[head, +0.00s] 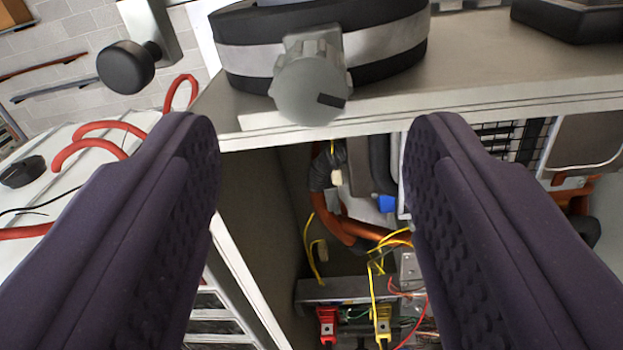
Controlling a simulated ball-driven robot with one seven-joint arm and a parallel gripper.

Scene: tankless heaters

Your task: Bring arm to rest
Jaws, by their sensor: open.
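My gripper (312,140) fills the lower left and lower right of the head view. Its two dark purple padded fingers stand wide apart with nothing between them. Behind the gap is an open heater cabinet (420,119) with a pale metal edge. A grey knob (311,82) on a black and silver round housing (385,45) sits just above and beyond the gap. I cannot tell from this view how far the fingertips are from the cabinet edge.
Inside the cabinet are orange pipes (347,230), yellow wires (311,250) and red and yellow connectors (382,325). A black round knob (126,67) is at upper left. Red hoses (105,128) lie over a white surface at left. A grey block wall is behind.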

